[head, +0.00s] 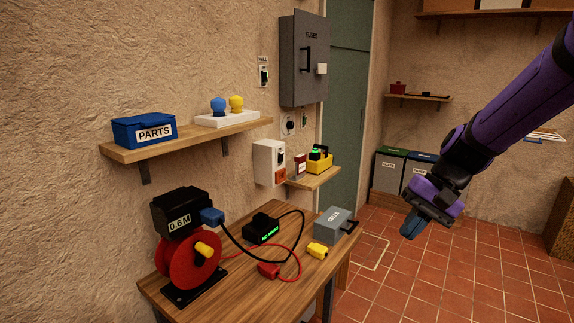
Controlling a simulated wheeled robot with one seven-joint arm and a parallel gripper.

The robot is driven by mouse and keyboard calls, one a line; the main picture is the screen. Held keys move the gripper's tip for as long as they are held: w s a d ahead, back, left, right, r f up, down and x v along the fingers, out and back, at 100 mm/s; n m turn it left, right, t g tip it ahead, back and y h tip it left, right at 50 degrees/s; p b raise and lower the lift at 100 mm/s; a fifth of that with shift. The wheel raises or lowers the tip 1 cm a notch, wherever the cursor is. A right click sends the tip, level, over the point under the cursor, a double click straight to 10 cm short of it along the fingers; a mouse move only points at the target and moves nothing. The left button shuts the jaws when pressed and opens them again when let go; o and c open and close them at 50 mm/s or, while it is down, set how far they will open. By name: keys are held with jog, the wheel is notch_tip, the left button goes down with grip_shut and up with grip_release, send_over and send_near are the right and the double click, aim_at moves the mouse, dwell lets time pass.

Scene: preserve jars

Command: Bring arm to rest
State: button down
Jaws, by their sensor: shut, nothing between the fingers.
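My gripper (411,229) hangs at the end of my purple arm at the right of the head view. Its dark blue fingers point down and are closed together with nothing between them. It is in the air over the red tiled floor, to the right of the wooden table (233,274) and apart from it. My arm reaches in from the upper right edge.
The table holds a red reel (187,262), a black device with a green display (262,229), a grey cells box (332,225) and a yellow connector (317,251). Bins (389,167) stand at the back. The tiled floor (480,275) is open at right.

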jog(key=s+d+r+n+t+h, duration=0.2)
jog(key=s+r, duration=0.3)
jog(key=s, duration=0.4)
jog(key=s+d+r+n+t+h, duration=0.1)
jog(key=s+d+r+t+h, duration=0.3)
jog(key=s, duration=0.5)
notch_tip(320, 180, up, 2)
jog(key=shift+s+d+r+n, duration=0.1)
jog(key=shift+s+d+n, duration=0.1)
jog(key=shift+n, duration=0.2)
